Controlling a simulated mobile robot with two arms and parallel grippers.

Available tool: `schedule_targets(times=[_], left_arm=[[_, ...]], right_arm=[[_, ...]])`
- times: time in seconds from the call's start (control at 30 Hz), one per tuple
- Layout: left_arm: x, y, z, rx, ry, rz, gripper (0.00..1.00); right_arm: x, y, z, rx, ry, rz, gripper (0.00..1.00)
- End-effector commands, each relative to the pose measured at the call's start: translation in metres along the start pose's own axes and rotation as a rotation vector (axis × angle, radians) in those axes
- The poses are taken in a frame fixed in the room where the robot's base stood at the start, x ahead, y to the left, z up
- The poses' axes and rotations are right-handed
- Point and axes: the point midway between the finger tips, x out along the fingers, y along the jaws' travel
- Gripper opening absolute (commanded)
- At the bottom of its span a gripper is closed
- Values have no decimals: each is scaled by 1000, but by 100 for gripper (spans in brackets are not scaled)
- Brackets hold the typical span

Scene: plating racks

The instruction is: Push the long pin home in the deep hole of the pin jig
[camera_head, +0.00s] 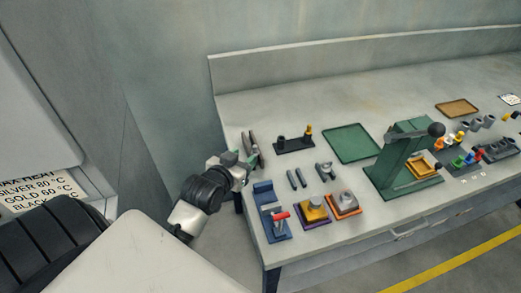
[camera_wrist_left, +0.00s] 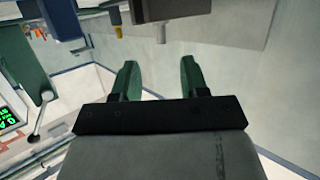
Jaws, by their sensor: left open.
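A dark, low block, which looks like the pin jig (camera_head: 294,144), stands on the bench just right of my left gripper. A yellow-topped pin (camera_head: 308,131) stands upright at its right end and a short dark cylinder (camera_head: 281,141) at its left end. How deep the pin sits cannot be told. My left gripper (camera_head: 247,154) is at the bench's left edge, apart from the jig. In the left wrist view its green fingers (camera_wrist_left: 160,78) are spread with nothing between them. A dark block and a grey peg (camera_wrist_left: 161,33) show beyond them. My right gripper is not in view.
A green tray (camera_head: 351,143) and a green lever press (camera_head: 402,158) stand to the right. A blue fixture with a red handle (camera_head: 273,213) and two small coloured stands (camera_head: 327,206) are near the front edge.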

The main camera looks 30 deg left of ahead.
Motion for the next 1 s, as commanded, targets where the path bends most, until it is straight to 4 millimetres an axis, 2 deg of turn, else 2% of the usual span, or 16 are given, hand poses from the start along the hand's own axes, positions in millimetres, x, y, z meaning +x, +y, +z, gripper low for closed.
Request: schedule_targets(times=[0.1, 0.33, 0.6, 0.9, 0.93, 1.0], left_arm=[[18, 0, -1, -1, 1, 0, 44], [36, -1, -2, 0, 1, 0, 44], [74, -2, -2, -1, 1, 0, 44], [81, -2, -1, -1, 0, 0, 44], [80, -2, -1, -1, 0, 0, 43], [80, -2, -1, -1, 0, 0, 32]], right_arm=[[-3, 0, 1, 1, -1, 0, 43], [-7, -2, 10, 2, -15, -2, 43], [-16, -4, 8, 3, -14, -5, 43], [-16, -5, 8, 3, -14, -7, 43], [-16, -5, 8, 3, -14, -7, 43], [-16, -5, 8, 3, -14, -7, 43]])
